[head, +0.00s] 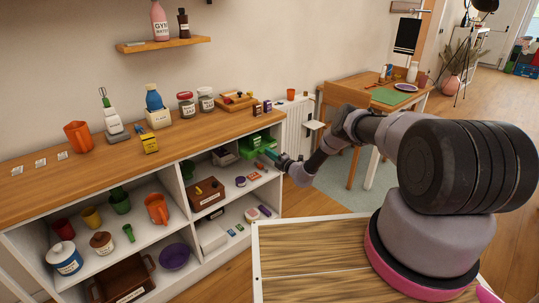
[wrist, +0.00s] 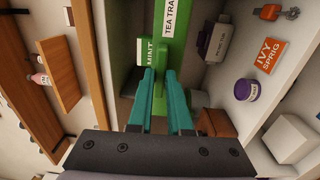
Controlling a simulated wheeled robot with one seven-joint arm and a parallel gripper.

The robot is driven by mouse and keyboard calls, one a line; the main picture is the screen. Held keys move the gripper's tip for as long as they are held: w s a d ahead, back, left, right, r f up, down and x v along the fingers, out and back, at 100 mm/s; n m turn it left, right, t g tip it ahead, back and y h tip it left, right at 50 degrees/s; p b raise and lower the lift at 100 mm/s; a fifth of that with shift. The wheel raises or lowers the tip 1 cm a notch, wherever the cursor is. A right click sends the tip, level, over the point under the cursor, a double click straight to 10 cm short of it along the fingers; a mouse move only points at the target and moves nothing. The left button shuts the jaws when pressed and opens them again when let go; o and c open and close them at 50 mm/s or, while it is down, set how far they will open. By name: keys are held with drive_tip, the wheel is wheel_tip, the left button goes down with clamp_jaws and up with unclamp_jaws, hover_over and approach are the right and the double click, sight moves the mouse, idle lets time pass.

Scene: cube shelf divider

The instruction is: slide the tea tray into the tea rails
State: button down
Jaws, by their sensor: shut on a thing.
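The green tea tray (wrist: 179,12), with a white label reading "TEA TRA…", lies in front of my gripper in the wrist view. In the head view the green tray (head: 262,146) is at the right end of the shelf's upper compartment. My gripper (wrist: 159,74) has teal fingers closed on a green part of the tray; in the head view my gripper (head: 268,154) reaches in at the compartment's front. A pale, green-labelled "MINT" box (wrist: 148,54) sits beside the fingers. I cannot make out the tea rails; the tray and gripper may hide them.
A grey labelled box (wrist: 216,38) and a purple-lidded jar (wrist: 246,90) stand near the tray. A brown drawer box (head: 207,195) is in the same shelf unit. The wooden counter (head: 180,148) above carries jars and bottles. A white radiator (head: 296,128) is beyond the shelf's right end.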

sight(263, 149)
drive_tip(key=shift+w+a, duration=0.1)
drive_tip(key=shift+w, duration=0.05)
drive_tip(key=shift+x, duration=2.65)
drive_tip(key=c, duration=0.8)
unclamp_jaws()
drive_tip(key=shift+w, duration=0.1)
drive_tip(key=shift+o, duration=0.2)
drive_tip(key=shift+f, duration=0.1)
drive_tip(key=shift+s+d, duration=0.25)
drive_tip(key=shift+s, duration=0.05)
drive_tip(key=shift+v, duration=2.6)
drive_tip(key=shift+s, duration=0.1)
